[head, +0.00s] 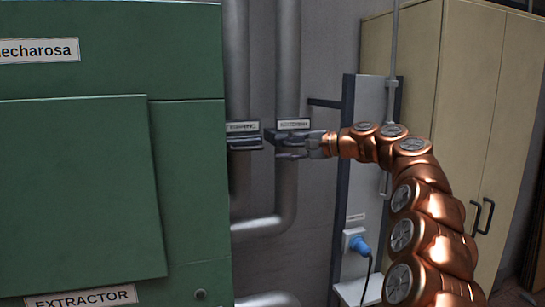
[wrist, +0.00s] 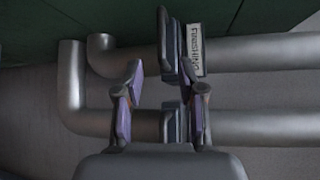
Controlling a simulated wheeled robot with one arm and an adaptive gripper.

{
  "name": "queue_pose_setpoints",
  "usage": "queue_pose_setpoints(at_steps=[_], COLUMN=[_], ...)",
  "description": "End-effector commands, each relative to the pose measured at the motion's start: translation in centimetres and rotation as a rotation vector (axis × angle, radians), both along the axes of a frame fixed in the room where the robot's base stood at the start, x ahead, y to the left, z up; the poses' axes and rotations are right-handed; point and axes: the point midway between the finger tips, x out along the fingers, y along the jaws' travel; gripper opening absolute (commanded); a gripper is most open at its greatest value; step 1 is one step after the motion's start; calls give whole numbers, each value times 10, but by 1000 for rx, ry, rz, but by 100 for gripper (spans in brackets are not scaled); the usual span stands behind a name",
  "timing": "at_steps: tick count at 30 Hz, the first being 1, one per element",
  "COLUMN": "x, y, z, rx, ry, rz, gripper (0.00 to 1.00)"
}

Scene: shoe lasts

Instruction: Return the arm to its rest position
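My copper arm reaches in from the right in the head view, and my gripper (head: 291,145) is at its end, in front of the right-hand grey pipe (head: 288,65). The two fingers are apart, one above the other, just below a labelled gate on that pipe (head: 293,125). In the wrist view my gripper (wrist: 161,75) shows its fingers spread. A dark gate plate (wrist: 174,126) appears between them, nearer the right finger. I see no held object; whether a finger touches the gate is unclear.
A second gate (head: 244,142) projects from the left pipe, close to my gripper. A green extractor cabinet (head: 75,190) fills the left. A grey panel with a blue plug (head: 360,245) and a beige cupboard (head: 460,75) stand behind my arm.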

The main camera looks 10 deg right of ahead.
Motion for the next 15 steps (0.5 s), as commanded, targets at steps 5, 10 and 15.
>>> queue_pose_setpoints(at_steps=[5, 10, 15], x=[-24, -66, -117], y=[26, 63, 92], z=[-10, -36, -71], rx=[-60, -175, -312], ry=[28, 73, 114], rz=[51, 129, 209], gripper=[39, 39, 39])
